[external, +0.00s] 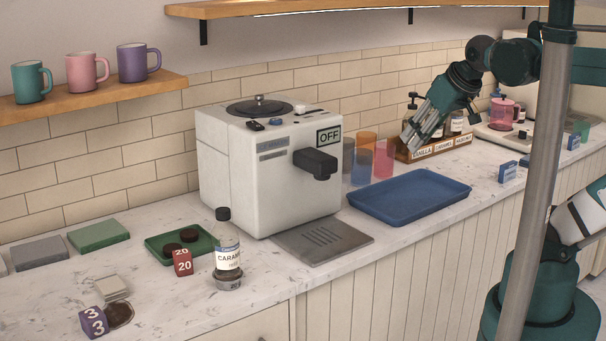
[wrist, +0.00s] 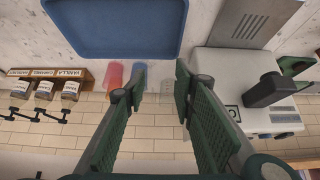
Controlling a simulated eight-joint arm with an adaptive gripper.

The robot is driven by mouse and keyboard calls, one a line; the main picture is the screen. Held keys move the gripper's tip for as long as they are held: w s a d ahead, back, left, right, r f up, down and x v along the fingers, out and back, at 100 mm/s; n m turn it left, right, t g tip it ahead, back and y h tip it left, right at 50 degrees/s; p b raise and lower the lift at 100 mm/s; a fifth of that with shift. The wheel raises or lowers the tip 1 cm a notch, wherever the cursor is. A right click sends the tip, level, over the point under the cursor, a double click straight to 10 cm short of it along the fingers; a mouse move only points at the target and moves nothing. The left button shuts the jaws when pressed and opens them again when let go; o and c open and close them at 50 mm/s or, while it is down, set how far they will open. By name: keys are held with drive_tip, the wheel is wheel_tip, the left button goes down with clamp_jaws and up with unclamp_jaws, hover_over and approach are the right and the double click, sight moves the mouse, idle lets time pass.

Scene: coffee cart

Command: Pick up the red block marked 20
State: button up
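The red block marked 20 (external: 183,262) sits at the front edge of the small green tray (external: 155,245), left of the coffee machine; I cannot tell if it touches the tray. Its number shows on the front and top faces. My gripper (external: 410,143) is far to the right, raised near the syrup rack, right of the coffee machine. In the wrist view my gripper (wrist: 160,82) has its two fingers apart with nothing between them. The red block is not visible in the wrist view.
The white coffee machine (external: 255,180) stands between my gripper and the red block. A caramel bottle (external: 229,258) stands just right of the block. A purple block marked 3 (external: 93,322) is at front left. A blue tray (external: 388,216) and coloured cups (external: 383,160) are below my gripper.

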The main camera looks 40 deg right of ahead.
drive_tip(key=w+a+r+n+g+y+p, duration=0.1)
drive_tip(key=w+a+r+n+g+p, duration=0.2)
drive_tip(key=w+a+r, duration=0.7)
drive_tip(key=w+a+n+p, duration=0.1)
drive_tip(key=w+a+n, duration=0.1)
drive_tip(key=a, duration=0.5)
drive_tip(key=w+a+r+n+g+p, duration=0.1)
drive_tip(key=w+a+n+p, duration=0.1)
drive_tip(key=a, duration=0.5)
drive_tip(key=w+a+r+n+p, duration=0.1)
drive_tip(key=w+a+n+p, duration=0.1)
drive_tip(key=a, duration=0.5)
drive_tip(key=shift+w+a+g, duration=0.3)
drive_tip(key=shift+w+g, duration=0.1)
drive_tip(key=shift+w, duration=0.05)
drive_tip(key=w+a+f+n+g+p, duration=0.1)
drive_tip(key=a+f+n+p, duration=0.15)
drive_tip(key=a, duration=0.85)
drive_tip(key=n+g+h+p, duration=0.1)
drive_tip(key=n+p, duration=0.1)
drive_tip(key=n, duration=0.2)
hover_over(181, 252)
wheel_tip(181, 252, down, 5)
wheel_tip(181, 252, down, 18)
drive_tip(key=shift+s+r, duration=0.1)
drive_tip(key=shift+r, duration=0.1)
drive_tip(key=shift+f, duration=0.35)
drive_tip(key=shift+f, duration=0.1)
